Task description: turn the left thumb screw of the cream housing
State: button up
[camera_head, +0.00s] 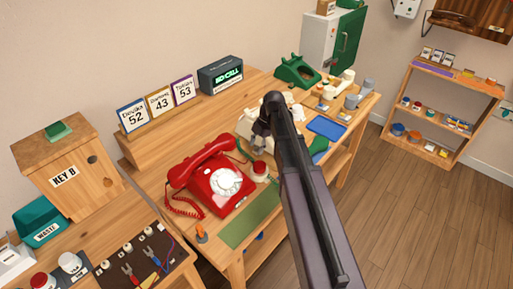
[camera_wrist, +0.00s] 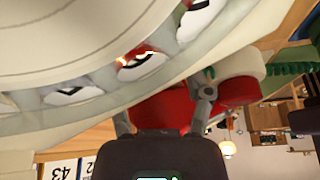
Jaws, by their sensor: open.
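The cream housing (camera_head: 245,124) stands on the bench behind the red phone, partly hidden by my arm. In the wrist view a large cream, round-edged body with a dial ring (camera_wrist: 60,65) fills the top, very close to the camera; I take it to be the housing. My gripper (camera_head: 262,138) is at the housing in the head view. In the wrist view my gripper (camera_wrist: 165,112) is open, its fingers apart just below the cream rim, with a red shape (camera_wrist: 165,106) behind them. I cannot tell whether they touch anything. I cannot make out the left thumb screw in either view.
The red phone (camera_head: 215,180) and a green mat (camera_head: 250,218) lie in front of the housing. A red button (camera_head: 260,170) is close by. The floor at right is clear.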

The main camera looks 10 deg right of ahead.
grip_shut()
jog(key=shift+m, duration=0.4)
jog(key=m+t, duration=0.1)
jog(key=m, duration=0.1)
jog(key=shift+s+m, duration=0.1)
jog(key=shift+m, duration=0.2)
jog(key=m+t, duration=0.1)
jog(key=m, duration=0.2)
jog(key=shift+m+t, duration=0.3)
jog(key=shift+t, duration=0.1)
jog(key=m+t, duration=0.1)
jog(key=m, duration=0.4)
jog(key=shift+t+h, duration=0.4)
jog(key=m+t+h, duration=0.1)
jog(key=m, duration=0.3)
jog(key=shift+m, duration=0.3)
